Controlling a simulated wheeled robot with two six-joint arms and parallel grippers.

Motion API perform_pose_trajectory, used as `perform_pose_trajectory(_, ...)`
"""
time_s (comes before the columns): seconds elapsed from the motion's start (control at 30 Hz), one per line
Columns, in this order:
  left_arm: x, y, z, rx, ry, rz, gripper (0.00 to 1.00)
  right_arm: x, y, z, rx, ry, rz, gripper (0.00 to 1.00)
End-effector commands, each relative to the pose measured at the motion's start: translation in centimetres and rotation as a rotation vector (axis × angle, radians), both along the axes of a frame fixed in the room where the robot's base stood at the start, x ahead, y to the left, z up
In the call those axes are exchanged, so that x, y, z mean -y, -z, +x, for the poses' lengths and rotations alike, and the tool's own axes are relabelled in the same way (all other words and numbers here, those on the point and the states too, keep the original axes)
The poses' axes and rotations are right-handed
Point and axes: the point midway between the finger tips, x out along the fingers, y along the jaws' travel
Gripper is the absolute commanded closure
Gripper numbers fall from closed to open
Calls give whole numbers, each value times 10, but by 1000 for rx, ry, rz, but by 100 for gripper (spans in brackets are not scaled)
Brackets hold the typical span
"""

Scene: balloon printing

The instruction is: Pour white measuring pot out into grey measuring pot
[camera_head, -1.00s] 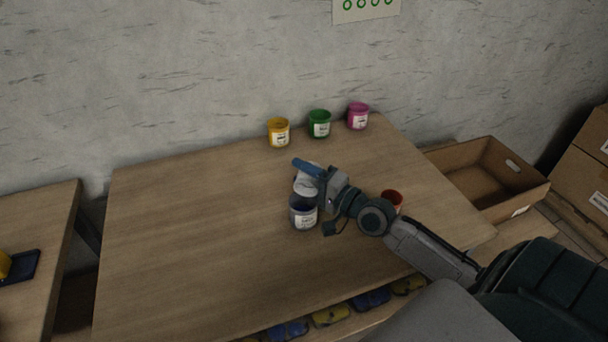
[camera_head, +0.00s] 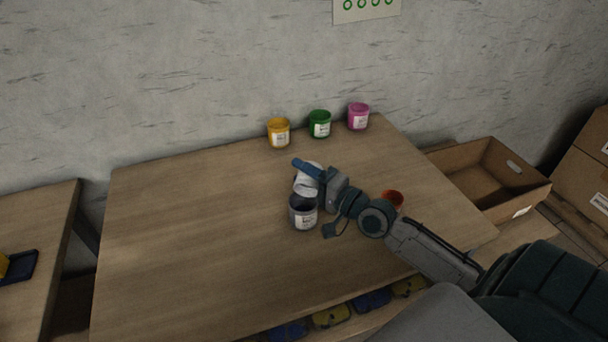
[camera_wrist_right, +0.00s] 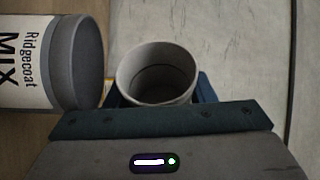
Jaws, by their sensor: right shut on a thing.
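The grey measuring pot (camera_head: 303,213) stands upright on the table, its open top showing. In the right wrist view the grey pot (camera_wrist_right: 52,58) is at the left with a "Ridgecoat MIX" label. My right gripper (camera_head: 310,171) is shut on the white measuring pot (camera_head: 305,187), just above and behind the grey pot's rim. The white pot is tilted, its mouth towards the grey pot. In the right wrist view the mouth of the white pot (camera_wrist_right: 157,74) faces the camera, between the blue fingers. I cannot tell whether anything flows out. My left gripper is not in view.
Yellow (camera_head: 278,133), green (camera_head: 319,124) and pink (camera_head: 358,117) pots stand along the table's back edge. An orange pot (camera_head: 393,199) is partly hidden behind my right arm. An open cardboard box (camera_head: 535,192) is at the right. The table's left half (camera_head: 190,240) is clear.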

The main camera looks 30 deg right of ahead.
Motion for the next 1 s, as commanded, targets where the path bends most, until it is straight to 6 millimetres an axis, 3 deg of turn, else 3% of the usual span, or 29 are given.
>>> perform_pose_trajectory(1.0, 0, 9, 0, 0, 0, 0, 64, -2, -2, -2, 39, 0, -42, 74)
